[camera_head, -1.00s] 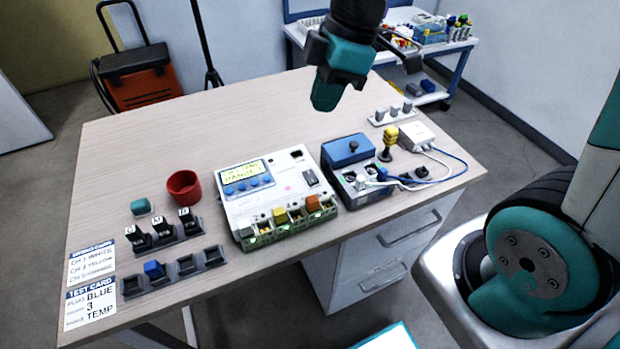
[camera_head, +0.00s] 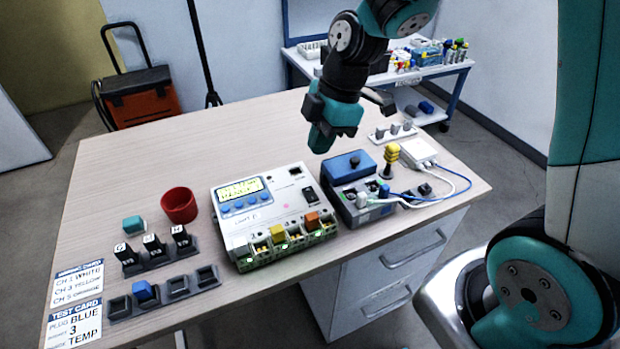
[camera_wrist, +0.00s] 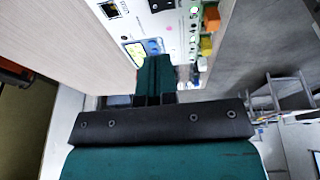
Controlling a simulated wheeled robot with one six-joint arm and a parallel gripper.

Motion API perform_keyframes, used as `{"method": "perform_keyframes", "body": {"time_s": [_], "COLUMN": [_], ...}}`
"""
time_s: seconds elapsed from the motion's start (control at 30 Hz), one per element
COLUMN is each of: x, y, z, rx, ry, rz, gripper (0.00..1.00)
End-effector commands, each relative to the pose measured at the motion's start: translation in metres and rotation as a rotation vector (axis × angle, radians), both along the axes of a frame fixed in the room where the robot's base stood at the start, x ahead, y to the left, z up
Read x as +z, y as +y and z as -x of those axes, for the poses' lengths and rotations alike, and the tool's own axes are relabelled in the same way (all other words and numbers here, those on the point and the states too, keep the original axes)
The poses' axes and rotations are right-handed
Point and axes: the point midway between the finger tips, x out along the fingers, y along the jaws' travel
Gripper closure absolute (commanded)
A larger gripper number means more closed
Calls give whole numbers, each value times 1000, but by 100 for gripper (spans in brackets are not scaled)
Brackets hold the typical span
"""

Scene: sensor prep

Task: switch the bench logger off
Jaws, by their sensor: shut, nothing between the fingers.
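The bench logger (camera_head: 283,203) is a white box on the table, with a lit yellow display, blue buttons and green lights by its front terminals. Its black rocker switch (camera_head: 311,196) is on the right of the top face; which way it is tipped I cannot tell. My gripper (camera_head: 321,148) is shut and empty, pointing down above the table behind the logger and the blue-topped box, apart from both. In the wrist view the shut fingers (camera_wrist: 155,72) overlap the view of the logger (camera_wrist: 120,28), near its display (camera_wrist: 146,48).
A blue-topped box (camera_head: 349,166) with plugged cables stands right of the logger, with a yellow-knobbed post (camera_head: 391,157) and white box (camera_head: 411,152) beyond. A red cup (camera_head: 179,205), black blocks (camera_head: 153,247) and a socket row (camera_head: 178,288) lie left. The table's back left is clear.

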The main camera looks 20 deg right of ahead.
Motion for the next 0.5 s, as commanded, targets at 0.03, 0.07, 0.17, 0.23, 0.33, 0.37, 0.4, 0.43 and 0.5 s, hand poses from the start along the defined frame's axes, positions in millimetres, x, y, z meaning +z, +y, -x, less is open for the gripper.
{"method": "perform_keyframes", "body": {"time_s": [0.03, 0.07, 0.17, 0.23, 0.33, 0.37, 0.4, 0.43, 0.5], "x": [-13, -19, -40, -53, -70, -74, -79, -82, -88], "y": [4, 5, 12, 15, 16, 16, 16, 16, 16], "z": [1, 1, 0, -1, -3, -4, -4, -5, -6], "rx": [2, 1, 2, 1, -1, 0, -1, -1, -1], "ry": [8, 7, 7, 6, 5, 4, 3, 3, 2], "rz": [1, 1, 0, 1, 1, 1, 1, 1, 1], "gripper": [100, 100, 100, 100, 100, 100, 100, 100, 100]}}
